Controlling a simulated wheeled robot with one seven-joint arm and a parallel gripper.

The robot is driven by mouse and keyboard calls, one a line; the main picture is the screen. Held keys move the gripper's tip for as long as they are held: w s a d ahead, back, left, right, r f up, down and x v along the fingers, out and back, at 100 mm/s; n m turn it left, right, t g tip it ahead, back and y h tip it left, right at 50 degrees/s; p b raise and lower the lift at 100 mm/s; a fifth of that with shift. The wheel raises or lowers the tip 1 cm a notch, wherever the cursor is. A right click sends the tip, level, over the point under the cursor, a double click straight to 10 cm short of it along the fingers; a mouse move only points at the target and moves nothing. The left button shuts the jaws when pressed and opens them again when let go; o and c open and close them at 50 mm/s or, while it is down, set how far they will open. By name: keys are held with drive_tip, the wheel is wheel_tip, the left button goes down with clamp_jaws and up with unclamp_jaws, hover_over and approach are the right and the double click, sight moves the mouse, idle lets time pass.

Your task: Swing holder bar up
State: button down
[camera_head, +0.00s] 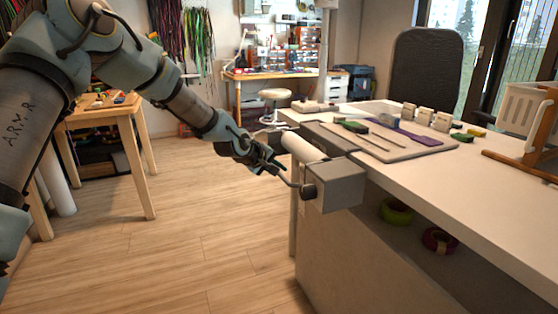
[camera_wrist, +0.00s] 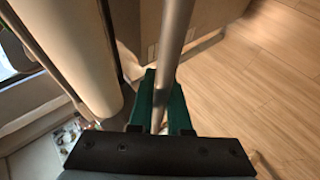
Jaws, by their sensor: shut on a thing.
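The holder bar (camera_head: 290,182) is a thin grey metal rod at the bench's left end. It runs from a dark round knob on a grey block (camera_head: 340,186) up and left to my gripper (camera_head: 270,166). In the wrist view the bar (camera_wrist: 176,35) comes down from the top edge to between the green fingers of my gripper (camera_wrist: 162,105). My gripper is shut on the bar, and the fingers hide part of it. A white cylinder (camera_head: 303,147) lies beside the bar; in the wrist view it (camera_wrist: 75,50) is left of the bar, apart from it.
The white bench (camera_head: 480,185) carries a grey board (camera_head: 400,150) with tools, several small beige blocks and a wooden stand at the right. Rolls of tape (camera_head: 438,240) sit on the shelf below. Wooden floor (camera_head: 200,250) left of the bench is clear.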

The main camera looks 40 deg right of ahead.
drive_tip(key=t+y+p, duration=0.1)
drive_tip(key=y+p, duration=0.2)
drive_tip(key=r+m+t+y+p, duration=0.1)
drive_tip(key=y+p, duration=0.2)
drive_tip(key=r+m+t+y+p, duration=0.1)
drive_tip(key=y+p, duration=0.2)
drive_tip(key=y, duration=0.1)
drive_tip(key=shift+s+d+r, duration=0.1)
drive_tip(key=shift+s+d, duration=0.05)
drive_tip(key=shift+d, duration=0.25)
idle(0.4)
drive_tip(key=c, duration=0.9)
unclamp_jaws()
drive_tip(key=shift+o, duration=0.2)
drive_tip(key=v, duration=1)
drive_tip(key=shift+s+r+b, duration=0.25)
drive_tip(key=shift+s+b, duration=0.05)
drive_tip(key=shift+s, duration=0.05)
